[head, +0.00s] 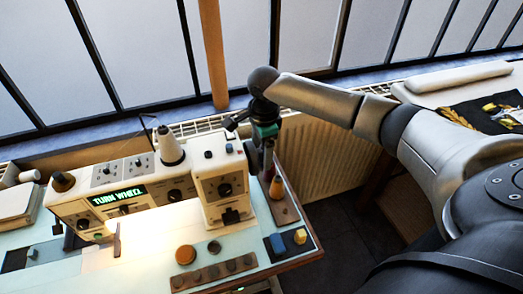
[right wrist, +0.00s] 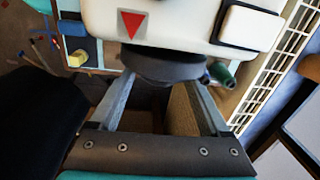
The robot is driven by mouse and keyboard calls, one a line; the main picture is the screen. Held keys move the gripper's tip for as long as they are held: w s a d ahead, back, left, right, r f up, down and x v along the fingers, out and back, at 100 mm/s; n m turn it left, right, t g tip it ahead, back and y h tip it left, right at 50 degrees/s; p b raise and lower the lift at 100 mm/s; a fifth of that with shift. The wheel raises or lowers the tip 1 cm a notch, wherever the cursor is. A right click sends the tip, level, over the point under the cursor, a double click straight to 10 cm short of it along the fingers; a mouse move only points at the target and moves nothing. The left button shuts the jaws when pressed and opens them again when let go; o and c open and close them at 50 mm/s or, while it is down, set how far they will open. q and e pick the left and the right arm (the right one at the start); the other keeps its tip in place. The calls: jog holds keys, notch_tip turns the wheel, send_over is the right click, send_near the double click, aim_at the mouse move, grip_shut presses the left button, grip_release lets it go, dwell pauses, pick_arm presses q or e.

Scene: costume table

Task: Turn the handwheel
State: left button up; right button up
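A cream sewing machine (head: 135,190) stands on the table, with a green-lit display (head: 118,196) that reads TURN WHEEL. Its dark round handwheel (head: 251,156) is on the right end of the machine, partly hidden by my right gripper (head: 263,160). In the right wrist view the handwheel (right wrist: 163,66) is straight ahead, below a red triangle mark (right wrist: 131,22). My right gripper (right wrist: 159,92) is open, one fingertip near each side of the wheel's rim. I cannot tell whether the fingers touch it. My left gripper is in neither view.
A thread cone (head: 170,148) stands on top of the machine. In front lie a brown strip with several round pieces (head: 213,272), a blue block (head: 278,243) and a yellow block (head: 300,236). A radiator (head: 318,155) and windows are behind; open floor lies right of the table.

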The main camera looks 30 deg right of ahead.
grip_shut()
dwell(0.4)
